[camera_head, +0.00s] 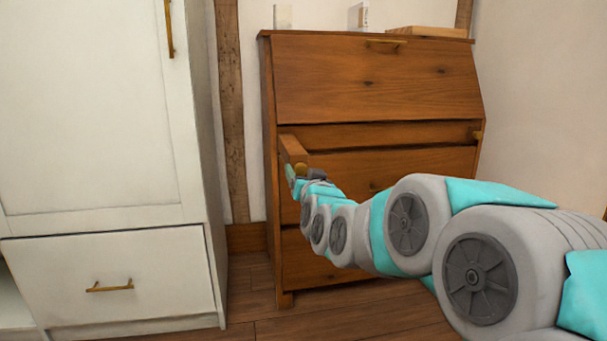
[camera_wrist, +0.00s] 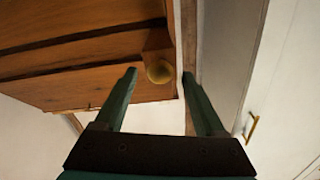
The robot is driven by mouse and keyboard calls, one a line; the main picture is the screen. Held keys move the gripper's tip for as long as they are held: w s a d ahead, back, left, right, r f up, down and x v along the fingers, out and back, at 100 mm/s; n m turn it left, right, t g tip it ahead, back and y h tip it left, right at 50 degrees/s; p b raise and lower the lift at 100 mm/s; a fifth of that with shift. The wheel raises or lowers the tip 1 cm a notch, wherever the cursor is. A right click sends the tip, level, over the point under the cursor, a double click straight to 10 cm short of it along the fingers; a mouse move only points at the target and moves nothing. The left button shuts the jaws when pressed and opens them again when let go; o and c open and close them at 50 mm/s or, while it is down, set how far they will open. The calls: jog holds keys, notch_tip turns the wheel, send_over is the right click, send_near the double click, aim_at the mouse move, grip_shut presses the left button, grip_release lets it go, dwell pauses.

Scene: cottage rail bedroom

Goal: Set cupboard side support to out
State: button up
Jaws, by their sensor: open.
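The cupboard (camera_head: 375,85) is a brown wooden bureau with a slanted, closed front flap. In the wrist view the end of the support (camera_wrist: 157,42) and the round knob (camera_wrist: 158,72) show close ahead. My gripper (camera_wrist: 158,75) is open, with the knob seen between its fingertips; I cannot tell whether it touches. In the head view my arm partly hides the gripper. The right support's knob (camera_head: 478,135) sits close to the bureau front.
A white wardrobe (camera_head: 90,110) with a lower drawer (camera_head: 110,280) stands to the left. A wooden post (camera_head: 231,110) is between it and the bureau. Clear glass-like items and a wooden box (camera_head: 428,31) are on top. Some wooden floor (camera_head: 350,318) is bare in front.

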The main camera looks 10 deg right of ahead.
jog(key=shift+s, duration=0.1)
jog(key=shift+s+r, duration=0.15)
jog(key=shift+s, duration=0.35)
jog(key=s, duration=0.6)
jog(key=shift+s+p, duration=0.35)
jog(key=shift+p, duration=0.05)
